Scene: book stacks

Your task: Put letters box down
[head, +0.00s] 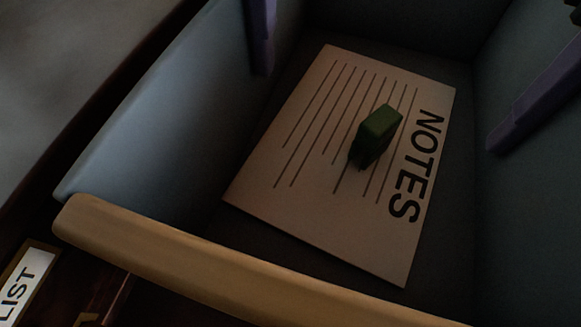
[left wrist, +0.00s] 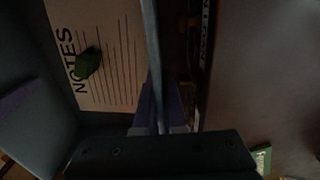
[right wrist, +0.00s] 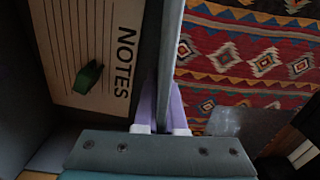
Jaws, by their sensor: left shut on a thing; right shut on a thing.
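The letters box is a grey-blue open box (head: 150,145) filling most of the head view, seen from above. A NOTES sheet (head: 300,150) with ruled lines lies on its floor, and a small green block (head: 377,132) rests on the sheet. My left gripper (head: 262,40) has a purple finger inside the left wall; the left wrist view shows its fingers (left wrist: 166,105) shut on that wall. My right gripper (head: 515,120) is at the right wall; the right wrist view shows its fingers (right wrist: 164,105) on either side of it. The box's underside is hidden.
A tan wooden lip (head: 250,270) runs along the near edge. A LIST label (head: 22,285) sits on dark wood at lower left. A patterned rug (right wrist: 250,55) lies beyond the box wall in the right wrist view. A plain brownish surface (left wrist: 265,70) shows in the left wrist view.

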